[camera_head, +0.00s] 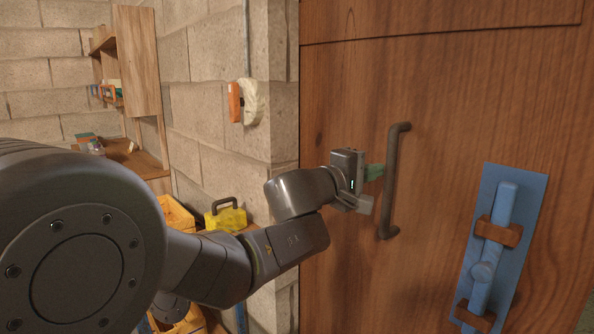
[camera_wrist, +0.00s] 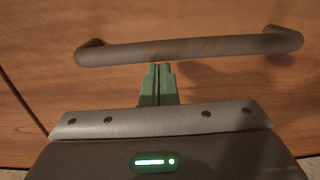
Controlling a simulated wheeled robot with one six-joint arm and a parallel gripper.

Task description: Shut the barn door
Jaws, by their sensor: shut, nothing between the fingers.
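The barn door (camera_head: 340,110) is a large reddish-brown wooden panel filling the right of the head view. A dark bar handle (camera_head: 391,180) stands upright on it; in the wrist view the handle (camera_wrist: 190,48) runs across the picture. My gripper (camera_head: 374,172) is at the left side of the handle, near its middle. In the wrist view its green fingertips (camera_wrist: 158,70) are together, with nothing between them, right by the bar. I cannot tell whether they touch it. A blue bolt (camera_head: 485,270) with brown brackets is mounted on the door at lower right.
A block wall (camera_head: 225,60) ends at the door's left edge. An orange and cream object (camera_head: 243,101) hangs on it. A yellow case (camera_head: 226,216) and an orange crate (camera_head: 178,214) stand low behind my arm. A wooden shelf unit (camera_head: 138,60) is at the back left.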

